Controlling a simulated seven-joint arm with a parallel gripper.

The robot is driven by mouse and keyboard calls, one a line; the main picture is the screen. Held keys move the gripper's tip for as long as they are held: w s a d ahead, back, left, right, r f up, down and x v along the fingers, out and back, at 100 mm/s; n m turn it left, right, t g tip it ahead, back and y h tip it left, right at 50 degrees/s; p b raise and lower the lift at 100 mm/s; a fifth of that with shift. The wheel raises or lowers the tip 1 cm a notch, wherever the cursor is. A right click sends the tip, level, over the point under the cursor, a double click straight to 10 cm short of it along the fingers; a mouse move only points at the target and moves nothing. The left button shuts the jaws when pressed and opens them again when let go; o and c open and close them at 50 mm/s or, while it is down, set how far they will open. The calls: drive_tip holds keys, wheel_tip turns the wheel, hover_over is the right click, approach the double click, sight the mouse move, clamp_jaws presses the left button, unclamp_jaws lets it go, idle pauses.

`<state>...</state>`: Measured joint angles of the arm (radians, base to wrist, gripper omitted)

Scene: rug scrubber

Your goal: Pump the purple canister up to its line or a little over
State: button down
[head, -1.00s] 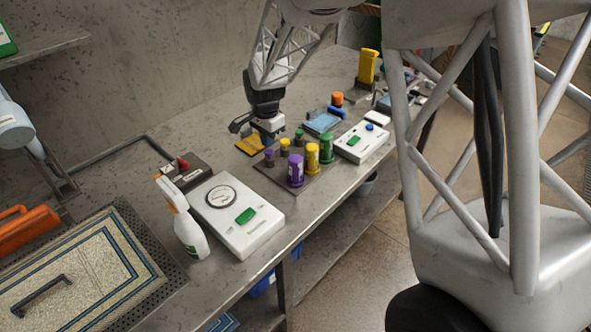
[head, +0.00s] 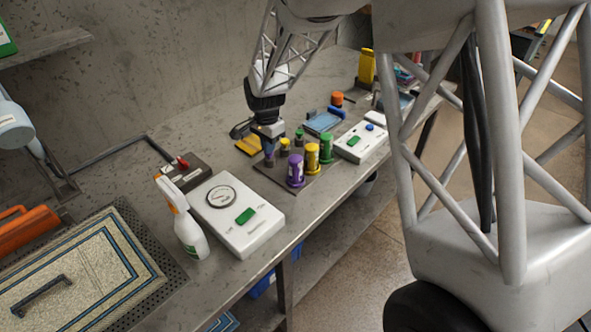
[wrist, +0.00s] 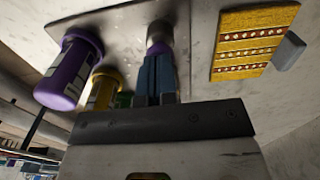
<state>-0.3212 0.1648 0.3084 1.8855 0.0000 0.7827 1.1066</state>
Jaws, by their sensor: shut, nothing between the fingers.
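The purple canister (head: 295,171) stands upright at the front left of a dark plate on the bench. It also shows at the left of the wrist view (wrist: 66,72), with a pale label; its line and fill level cannot be made out. A small purple-topped pump (wrist: 160,32) stands behind it on the same plate. My gripper (wrist: 157,66) is shut and empty, pointing down with its blue fingertips at the pump's top. I cannot tell whether they touch it or press it. In the head view, my gripper (head: 268,153) hides most of that pump.
Yellow (head: 312,157) and green (head: 326,148) canisters stand right of the purple one, with yellow (head: 284,146) and green (head: 299,137) pumps behind. A yellow dotted pad (wrist: 253,40) lies close by. A white box with a green button (head: 236,217) and a spray bottle (head: 190,235) stand left.

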drive_tip(key=shift+f, duration=0.85)
drive_tip(key=shift+r, duration=3.5)
drive_tip(key=shift+r, duration=0.1)
drive_tip(key=shift+r, duration=1.6)
drive_tip(key=shift+f, duration=3.3)
